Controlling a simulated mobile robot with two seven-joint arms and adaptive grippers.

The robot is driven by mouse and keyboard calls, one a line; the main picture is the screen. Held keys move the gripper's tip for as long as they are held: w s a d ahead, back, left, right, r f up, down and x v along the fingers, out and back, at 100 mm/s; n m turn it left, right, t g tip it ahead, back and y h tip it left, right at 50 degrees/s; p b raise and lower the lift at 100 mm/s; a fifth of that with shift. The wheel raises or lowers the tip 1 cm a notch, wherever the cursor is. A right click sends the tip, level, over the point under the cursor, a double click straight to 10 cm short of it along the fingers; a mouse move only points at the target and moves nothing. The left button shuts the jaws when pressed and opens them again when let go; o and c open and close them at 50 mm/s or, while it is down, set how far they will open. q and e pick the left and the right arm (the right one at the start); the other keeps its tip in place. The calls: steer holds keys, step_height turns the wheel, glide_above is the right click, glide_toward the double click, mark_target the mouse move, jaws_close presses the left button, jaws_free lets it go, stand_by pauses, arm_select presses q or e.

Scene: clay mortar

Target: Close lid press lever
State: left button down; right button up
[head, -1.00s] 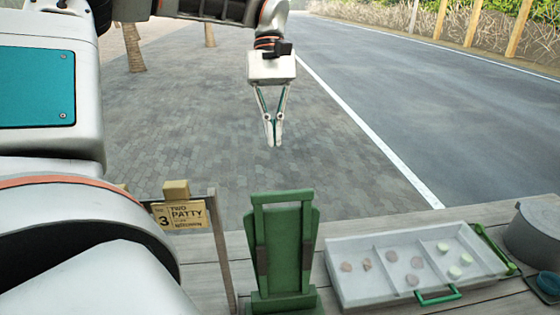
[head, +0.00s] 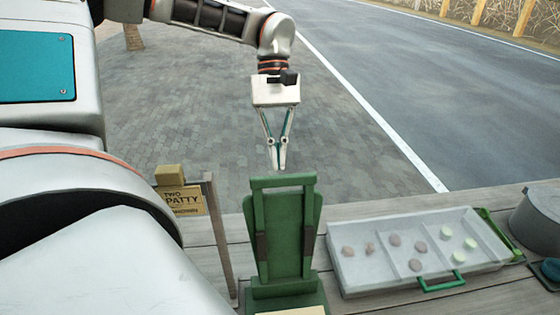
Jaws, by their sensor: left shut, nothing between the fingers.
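A green press (head: 284,245) stands on the wooden table in the lower middle of the head view. Its panel, which looks like the raised lid, is upright, with a frame-like handle bar (head: 283,182) across its top. I cannot tell which part is the lever. My left gripper (head: 278,166) hangs pointing down just above the handle bar in the picture, its fingertips together and empty. Whether it touches the bar or is behind it is hard to tell. My right gripper is not in view.
A white tray (head: 337,272) with compartments holding several round pieces and green handles lies right of the press. A grey round container (head: 540,222) stands at the far right. A sign (head: 181,199) on a wooden post stands left of the press.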

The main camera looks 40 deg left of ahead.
arm_select(q)
steer(key=shift+s+d+r, duration=0.25)
steer(key=shift+s+d, duration=0.25)
steer(key=shift+d, duration=0.1)
steer(key=shift+s+d+r, duration=0.25)
steer(key=shift+s+d, duration=0.2)
steer(key=shift+d, duration=0.15)
